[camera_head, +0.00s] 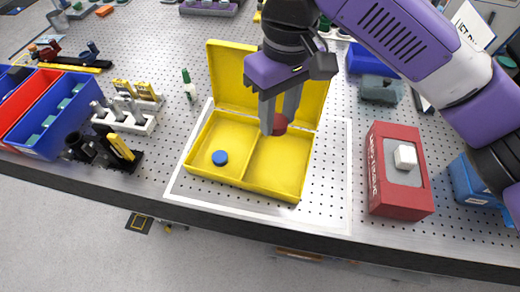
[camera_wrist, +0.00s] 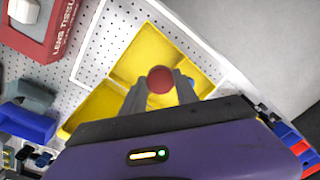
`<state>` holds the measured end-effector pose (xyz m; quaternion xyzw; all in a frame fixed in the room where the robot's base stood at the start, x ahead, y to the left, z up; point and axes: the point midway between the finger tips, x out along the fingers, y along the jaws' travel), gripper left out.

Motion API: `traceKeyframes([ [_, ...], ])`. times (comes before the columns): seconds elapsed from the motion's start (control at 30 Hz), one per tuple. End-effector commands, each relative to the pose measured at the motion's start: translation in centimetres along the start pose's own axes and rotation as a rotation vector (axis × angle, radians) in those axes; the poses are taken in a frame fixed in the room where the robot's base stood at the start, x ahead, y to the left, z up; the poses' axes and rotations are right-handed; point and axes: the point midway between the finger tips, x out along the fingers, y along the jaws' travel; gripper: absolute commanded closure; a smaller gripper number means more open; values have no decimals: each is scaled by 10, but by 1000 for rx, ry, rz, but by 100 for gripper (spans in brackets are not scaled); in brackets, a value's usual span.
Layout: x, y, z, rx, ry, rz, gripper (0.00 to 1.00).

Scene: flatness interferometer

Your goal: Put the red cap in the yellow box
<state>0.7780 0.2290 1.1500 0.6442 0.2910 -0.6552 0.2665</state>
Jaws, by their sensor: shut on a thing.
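The yellow box (camera_head: 274,166) lies open on the perforated table, its lid tilted up at the back. It has two compartments split by a divider, and a blue cap (camera_head: 220,158) lies in the left one. My gripper (camera_head: 280,122) points down over the box and is shut on the red cap (camera_head: 281,126). The cap appears above the right compartment, near the lid side. In the wrist view the red cap (camera_wrist: 160,80) sits between the fingertips, with the yellow box (camera_wrist: 137,66) behind it. The fingers partly hide the cap in the head view.
A red lens tissue box (camera_head: 400,201) stands right of the yellow box. Blue (camera_head: 52,118) and red (camera_head: 17,100) bins, a white rack (camera_head: 128,122) and a green-capped vial (camera_head: 188,84) stand to the left. The white-bordered area around the box is mostly clear.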

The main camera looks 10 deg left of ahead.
Motion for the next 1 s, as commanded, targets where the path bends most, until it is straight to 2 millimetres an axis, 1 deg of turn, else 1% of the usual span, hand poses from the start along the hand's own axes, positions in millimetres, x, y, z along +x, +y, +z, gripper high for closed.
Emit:
traceKeyframes([
  [0.07, -1, 3, 2, -1, -1, 0, 100],
  [0.17, 12, 4, 3, -2, -3, -1, 100],
  [0.5, 93, 7, 4, 0, -4, -1, 100],
  [0.6, 116, 8, 4, 0, -2, -1, 100],
  [0.7, 135, 9, 4, 0, -3, 0, 100],
  [0.8, 147, 9, 3, -1, -2, 0, 100],
  [0.93, 155, 9, 3, -1, -1, -1, 100],
  [1.0, 163, 10, 3, 0, -3, -1, 100],
])
